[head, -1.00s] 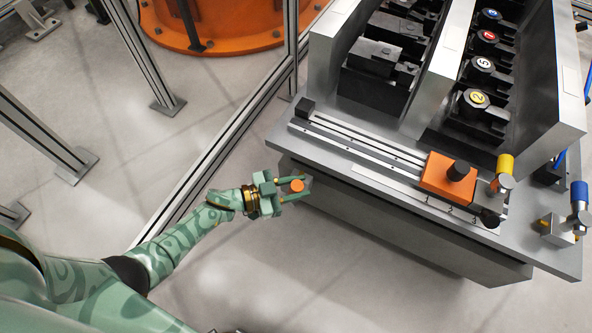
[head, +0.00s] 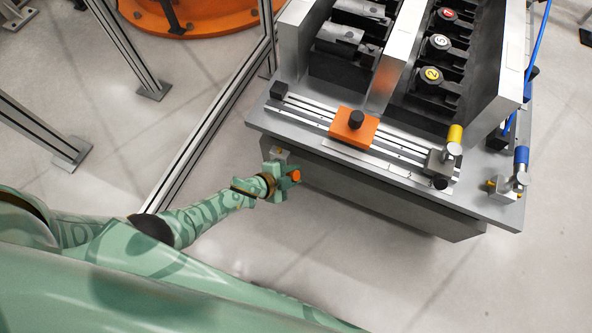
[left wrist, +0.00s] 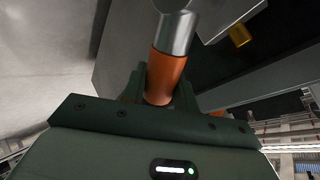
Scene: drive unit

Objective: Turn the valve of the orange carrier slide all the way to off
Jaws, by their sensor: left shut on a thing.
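The orange carrier slide (head: 354,128) is an orange block with a black knob, sitting part-way along the rails on the bench's front. An orange valve handle (head: 295,176) is at the bench's front left edge. My left gripper (head: 289,178) is shut on it; the fingers hide part of it. In the left wrist view the orange handle (left wrist: 166,76) is between my fingers, below a bright metal cylinder (left wrist: 174,31). A metal valve block (head: 280,154) shows just behind my gripper. The handle's exact turn angle is hard to tell. My right gripper is out of view.
A yellow-handled valve (head: 455,136) stands at the rails' right end. A blue-handled valve (head: 521,158) is at the bench's right corner. Numbered black units (head: 437,75) fill the bench behind. A metal frame post (head: 120,45) stands left. Floor in front is clear.

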